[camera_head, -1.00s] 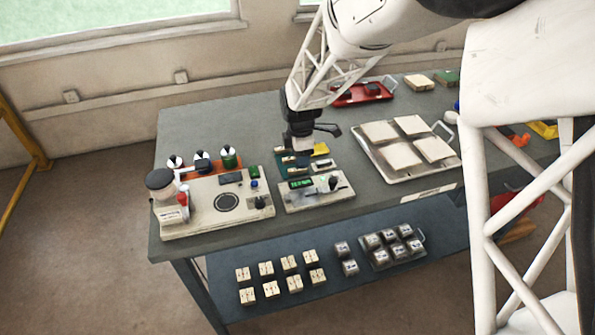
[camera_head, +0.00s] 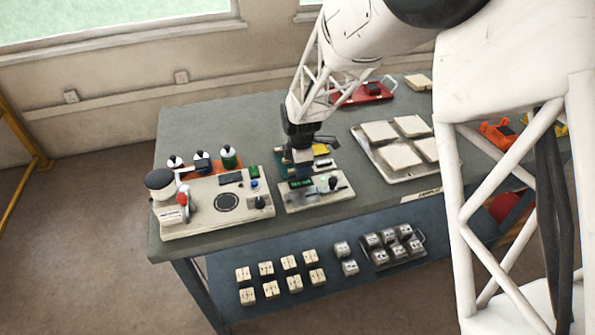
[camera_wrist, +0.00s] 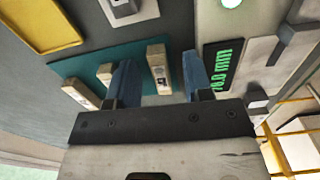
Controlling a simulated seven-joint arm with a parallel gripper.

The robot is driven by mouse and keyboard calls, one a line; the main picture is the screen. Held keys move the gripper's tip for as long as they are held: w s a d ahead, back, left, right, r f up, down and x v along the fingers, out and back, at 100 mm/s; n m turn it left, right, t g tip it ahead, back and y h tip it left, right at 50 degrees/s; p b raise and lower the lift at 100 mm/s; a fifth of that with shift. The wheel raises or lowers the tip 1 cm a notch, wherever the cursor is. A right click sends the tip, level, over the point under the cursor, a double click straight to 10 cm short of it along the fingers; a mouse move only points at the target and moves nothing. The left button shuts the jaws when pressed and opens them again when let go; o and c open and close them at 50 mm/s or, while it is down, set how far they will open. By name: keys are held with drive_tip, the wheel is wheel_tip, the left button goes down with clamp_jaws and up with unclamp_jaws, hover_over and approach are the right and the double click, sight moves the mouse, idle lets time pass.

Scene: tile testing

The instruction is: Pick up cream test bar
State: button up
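My gripper (camera_wrist: 160,82) is open in the wrist view, its two blue fingers apart. A cream test bar (camera_wrist: 158,69) with a dark mark on its end lies between the fingers, with a visible gap on each side. Two more cream bars (camera_wrist: 105,73) (camera_wrist: 80,95) lie left of the fingers on the same teal mat (camera_wrist: 66,68). In the head view my gripper (camera_head: 302,158) is low over the teal mat, behind the gauge with the green display (camera_head: 301,183), and hides most of the bars there.
The gauge's display (camera_wrist: 222,68) is close to the right finger. A yellow tray (camera_wrist: 40,22) is at the upper left of the wrist view. In the head view a cream device (camera_head: 215,205) stands left, and a tray of pale tiles (camera_head: 398,156) right.

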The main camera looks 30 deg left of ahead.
clamp_jaws()
drive_tip(key=shift+r, duration=0.1)
drive_tip(key=shift+r, duration=0.75)
wheel_tip(320, 180, up, 2)
drive_tip(key=shift+r, duration=0.1)
drive_tip(key=s+d, duration=0.3)
drive_tip(key=s, duration=0.1)
drive_tip(key=s+d, duration=0.4)
drive_tip(key=s+d+r, duration=0.1)
drive_tip(key=s+d, duration=0.2)
drive_tip(key=s, duration=0.1)
drive_tip(key=shift+d, duration=0.35)
drive_tip(key=shift+r, duration=0.1)
drive_tip(key=shift+n, duration=0.3)
drive_tip(key=shift+w+a+r, duration=0.75)
drive_tip(key=shift+w+a, duration=0.15)
drive_tip(key=shift+a, duration=0.15)
drive_tip(key=shift+w+a+r, duration=0.75)
drive_tip(key=shift+w+a, duration=0.15)
drive_tip(key=shift+a, duration=0.1)
